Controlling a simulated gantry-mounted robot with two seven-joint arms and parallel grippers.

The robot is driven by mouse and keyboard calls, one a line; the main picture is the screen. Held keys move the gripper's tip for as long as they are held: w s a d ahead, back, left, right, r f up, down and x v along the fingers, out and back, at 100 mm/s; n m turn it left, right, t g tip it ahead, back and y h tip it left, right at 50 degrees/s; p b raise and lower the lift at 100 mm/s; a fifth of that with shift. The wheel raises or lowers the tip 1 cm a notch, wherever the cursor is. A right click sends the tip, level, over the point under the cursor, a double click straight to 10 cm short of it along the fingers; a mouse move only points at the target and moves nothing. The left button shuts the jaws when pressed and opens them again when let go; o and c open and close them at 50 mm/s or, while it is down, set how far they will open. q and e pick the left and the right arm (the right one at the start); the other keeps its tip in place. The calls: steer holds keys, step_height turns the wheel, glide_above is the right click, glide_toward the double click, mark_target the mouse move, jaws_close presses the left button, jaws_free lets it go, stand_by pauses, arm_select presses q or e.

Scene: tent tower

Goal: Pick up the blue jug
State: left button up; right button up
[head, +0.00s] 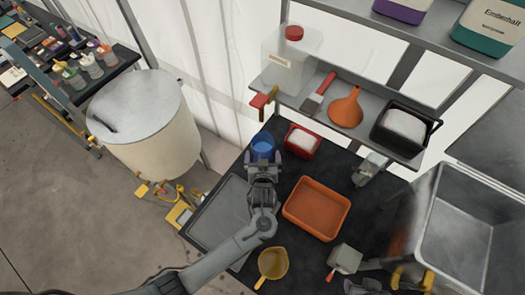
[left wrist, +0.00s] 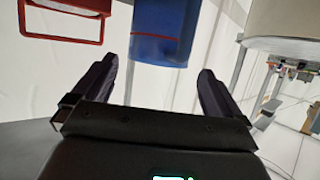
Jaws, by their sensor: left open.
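The blue jug (head: 262,144) stands on the dark table near its back edge. My left gripper (head: 263,159) is right at the jug's near side, with its fingers open. In the left wrist view the jug (left wrist: 162,35) shows ahead, between the lines of the two open fingers (left wrist: 159,75). There are gaps on both sides of the jug, and the fingers do not visibly touch it. The jug's handle cannot be made out.
A red container (head: 303,140) with white contents stands close to the jug's right. A shelf (head: 270,84) with a brush, funnel and clear canister overhangs behind.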

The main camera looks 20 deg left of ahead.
mark_target(263, 149)
arm_select(q)
steer(key=shift+x, duration=2.55)
steer(key=c, duration=1.4)
steer(key=shift+r+p, duration=0.2)
steer(key=shift+p, duration=0.1)
steer(key=c, duration=0.3)
